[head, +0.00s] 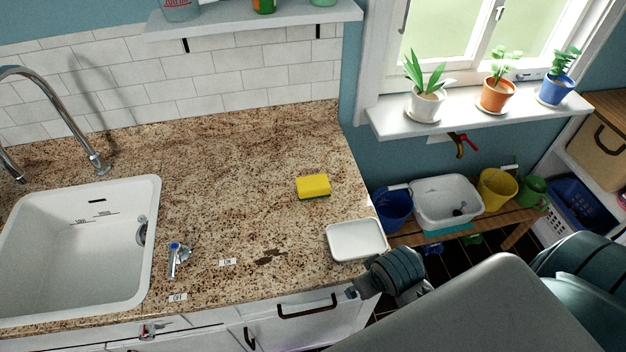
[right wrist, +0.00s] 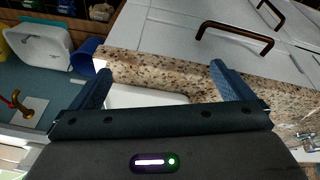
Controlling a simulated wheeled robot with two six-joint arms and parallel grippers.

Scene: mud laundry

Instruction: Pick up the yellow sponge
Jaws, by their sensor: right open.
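The yellow sponge (head: 313,186) with a green underside lies flat on the speckled granite counter (head: 220,190), left of the counter's right edge. My right gripper (head: 354,293) is at the counter's front right corner, in front of the white tray and well short of the sponge. In the right wrist view my right gripper (right wrist: 162,86) is open and nothing is between its fingers; the counter edge and part of the white tray (right wrist: 145,97) show beyond them. The sponge cannot be seen in the right wrist view. My left gripper is in neither view.
A white tray (head: 357,240) sits at the counter's right front corner, between my right gripper and the sponge. A white sink (head: 80,240) and a small blue-topped tap (head: 175,258) are on the left. The counter around the sponge is clear. Potted plants stand on the windowsill (head: 470,116).

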